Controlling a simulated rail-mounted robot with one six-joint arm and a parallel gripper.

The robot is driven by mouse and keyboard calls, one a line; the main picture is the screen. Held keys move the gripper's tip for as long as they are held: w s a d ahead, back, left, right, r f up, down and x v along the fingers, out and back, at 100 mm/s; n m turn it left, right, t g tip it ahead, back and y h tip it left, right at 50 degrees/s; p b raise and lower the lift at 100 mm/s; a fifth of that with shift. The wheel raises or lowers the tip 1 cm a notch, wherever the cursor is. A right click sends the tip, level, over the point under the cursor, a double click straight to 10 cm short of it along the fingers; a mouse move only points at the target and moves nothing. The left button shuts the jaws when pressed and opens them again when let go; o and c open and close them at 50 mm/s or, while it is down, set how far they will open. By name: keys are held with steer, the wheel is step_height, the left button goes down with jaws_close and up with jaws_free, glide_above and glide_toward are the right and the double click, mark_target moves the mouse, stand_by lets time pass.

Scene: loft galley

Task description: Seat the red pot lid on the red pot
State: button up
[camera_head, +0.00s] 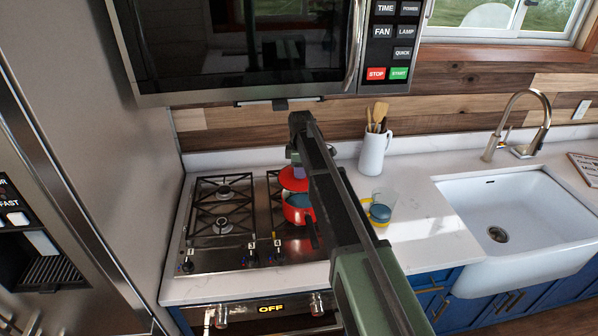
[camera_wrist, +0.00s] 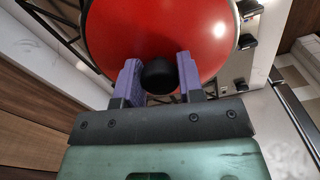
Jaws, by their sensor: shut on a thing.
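The red pot lid (camera_wrist: 158,30) fills the top of the wrist view, with its black knob (camera_wrist: 159,77) between the purple fingers of my gripper (camera_wrist: 160,80). My gripper is shut on the knob. In the head view the lid (camera_head: 293,179) shows as a red shape just above the red pot (camera_head: 298,208), partly hidden by my arm. The pot is on the right part of the stove, with its blue inside visible and a dark handle toward the front. The lid looks apart from the pot's rim; the exact gap is unclear.
The gas stove (camera_head: 222,225) has bare grates at left. A microwave (camera_head: 240,45) hangs above. A white utensil jug (camera_head: 374,152) and a clear cup with blue and yellow (camera_head: 381,209) stand on the counter to the right, before the white sink (camera_head: 520,215).

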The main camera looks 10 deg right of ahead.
steer(key=shift+d+f+b, duration=0.25)
steer(key=shift+d+b, duration=0.05)
steer(key=shift+d, duration=0.3)
step_height(320, 180, down, 6)
steer(key=b, duration=0.5)
steer(key=shift+a+r+b, duration=0.15)
steer(key=shift+r+b, duration=0.05)
steer(key=shift+b, duration=0.1)
steer(key=shift+f+b, duration=0.6)
stand_by(0.7)
steer(key=o, duration=0.9)
step_height(320, 180, up, 7)
steer(key=p, duration=0.7)
steer(key=shift+r, duration=0.1)
